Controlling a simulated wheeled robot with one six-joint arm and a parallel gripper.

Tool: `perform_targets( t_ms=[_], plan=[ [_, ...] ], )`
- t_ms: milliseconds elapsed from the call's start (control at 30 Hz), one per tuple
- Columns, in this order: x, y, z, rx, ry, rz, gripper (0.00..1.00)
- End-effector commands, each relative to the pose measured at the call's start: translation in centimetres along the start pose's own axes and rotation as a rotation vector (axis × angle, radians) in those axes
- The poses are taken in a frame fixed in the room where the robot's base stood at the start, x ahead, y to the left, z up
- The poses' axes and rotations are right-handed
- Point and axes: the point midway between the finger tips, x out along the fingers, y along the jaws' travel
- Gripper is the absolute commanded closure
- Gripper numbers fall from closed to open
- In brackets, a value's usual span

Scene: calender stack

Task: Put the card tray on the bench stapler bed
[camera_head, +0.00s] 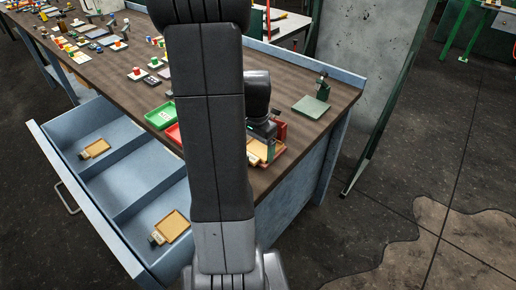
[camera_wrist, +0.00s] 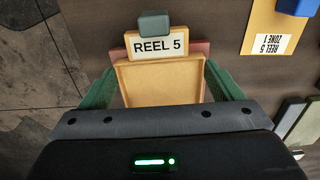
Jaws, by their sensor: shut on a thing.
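A tan card tray (camera_wrist: 160,82) with a tab reading REEL 5 (camera_wrist: 160,46) lies between the green fingers of my gripper (camera_wrist: 162,88) in the wrist view. My gripper is shut on it. In the head view my gripper (camera_head: 266,146) is low over the bench near its front edge, and the card tray (camera_head: 252,158) is partly hidden by my arm. A reddish surface (camera_wrist: 202,47) shows under the tray; I cannot tell whether they touch. The bench stapler (camera_head: 323,88) stands at the bench's right end, with its flat green bed (camera_head: 311,105) bare.
The bench top (camera_head: 290,82) around the stapler is mostly clear.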

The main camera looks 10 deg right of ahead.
Motion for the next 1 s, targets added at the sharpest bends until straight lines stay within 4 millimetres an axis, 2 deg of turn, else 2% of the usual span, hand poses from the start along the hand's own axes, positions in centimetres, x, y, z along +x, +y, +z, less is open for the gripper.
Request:
perform_targets(
  t_ms=[267, 300, 367, 600, 733, 867, 1000],
  plan=[
    [0.3, 0.0, 0.0, 0.000, 0.000, 0.000, 0.36],
    [0.3, 0.0, 0.0, 0.000, 0.000, 0.000, 0.10],
    [0.2, 0.0, 0.0, 0.000, 0.000, 0.000, 0.00],
    [0.1, 0.0, 0.0, 0.000, 0.000, 0.000, 0.00],
    [-0.8, 0.0, -0.1, 0.000, 0.003, -0.003, 0.00],
    [-3.2, -0.1, -0.1, 0.000, 0.005, -0.004, 0.00],
    [-6.4, -0.1, -0.1, 0.000, 0.005, -0.005, 0.00]
  ],
)
